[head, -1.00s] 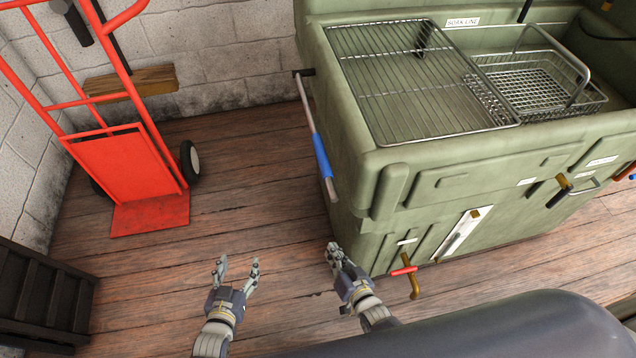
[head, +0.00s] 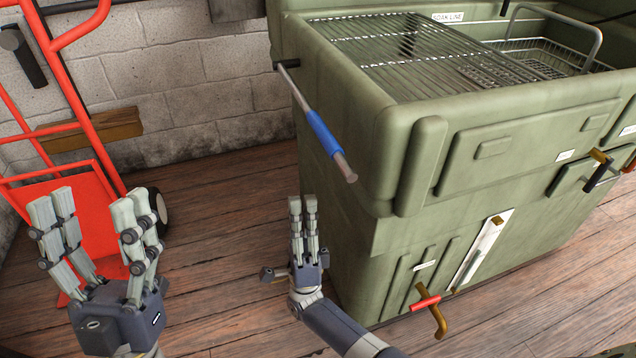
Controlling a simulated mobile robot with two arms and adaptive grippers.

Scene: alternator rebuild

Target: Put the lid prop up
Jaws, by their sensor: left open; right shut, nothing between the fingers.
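The lid prop (head: 323,134) is a thin metal rod with a blue sleeve. Its upper end meets a dark pivot at the left side of the green wash tank (head: 388,148), and it slants down to the right along that side, its lower end free. My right gripper (head: 303,203) is shut and empty, fingers pointing up, below the prop in the picture and left of the tank; it does not touch the prop. My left gripper (head: 97,212) is open and empty at the lower left, in front of the red hand truck.
A red hand truck (head: 80,205) stands at the left by the block wall (head: 215,85). The tank holds a wire rack (head: 410,50) and a wire basket (head: 545,55). A drain valve with a red handle (head: 425,302) juts from its front. Wooden floor (head: 225,195) is clear between truck and tank.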

